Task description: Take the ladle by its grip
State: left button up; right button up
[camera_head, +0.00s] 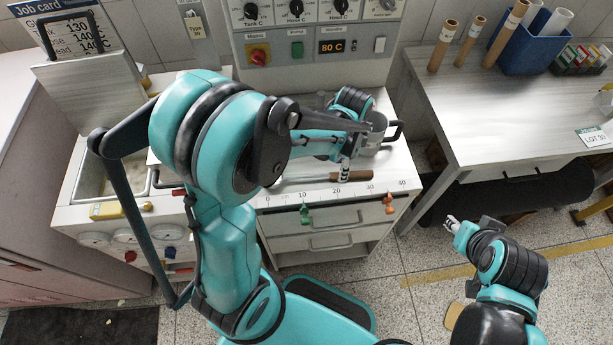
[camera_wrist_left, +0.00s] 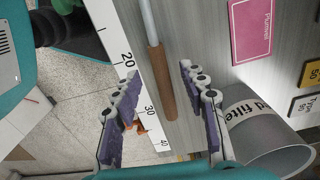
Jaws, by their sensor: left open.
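The ladle lies on the counter near its front edge. Its brown grip (camera_head: 357,176) points right and its thin metal shaft (camera_head: 308,180) runs left behind my arm; the bowl is hidden. In the left wrist view the brown grip (camera_wrist_left: 162,88) lies between the two open fingers of my left gripper (camera_wrist_left: 160,74), with a gap on each side. In the head view my left gripper (camera_head: 344,168) is just over the grip. My right gripper (camera_head: 453,222) is over the floor at the right, far from the ladle; its jaw opening is too small to judge.
A ruler strip (camera_head: 330,190) runs along the counter's front edge. Drawers (camera_head: 330,242) are below. A side table (camera_head: 480,110) stands right.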

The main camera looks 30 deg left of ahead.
pick_arm(q)
notch_tip(320, 180, down, 3)
jog(key=shift+f+b, duration=0.2)
jog(key=shift+b, duration=0.2)
grip_shut()
jog(key=shift+r, duration=0.1)
